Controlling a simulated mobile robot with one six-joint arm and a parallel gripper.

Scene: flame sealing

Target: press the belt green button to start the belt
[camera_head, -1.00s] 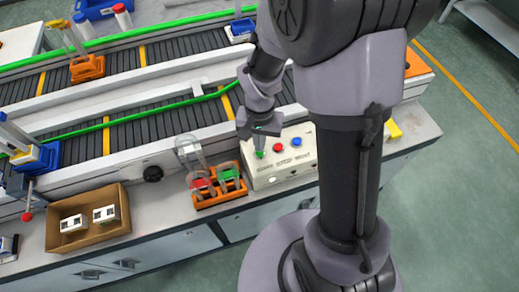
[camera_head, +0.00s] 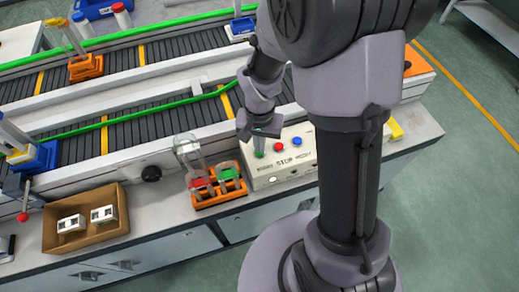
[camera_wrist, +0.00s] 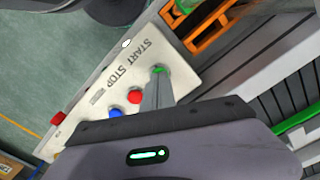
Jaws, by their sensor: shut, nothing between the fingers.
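The control box (camera_head: 290,166) is a white panel with START and STOP lettering at the front of the conveyor. It also shows in the wrist view (camera_wrist: 112,82). The green button (camera_wrist: 158,69) is beside the START lettering, right at my fingertips. In the head view the green button (camera_head: 259,155) shows just below the fingers. My gripper (camera_head: 260,148) is shut and empty, pointing down over the button; its fingers also show in the wrist view (camera_wrist: 158,82). I cannot tell whether the tips touch the button. The red button (camera_wrist: 134,97) and blue button (camera_wrist: 116,113) are close by.
An orange rack (camera_head: 218,199) with red and green items stands left of the control box. A cardboard box (camera_head: 92,237) with white parts is farther left.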

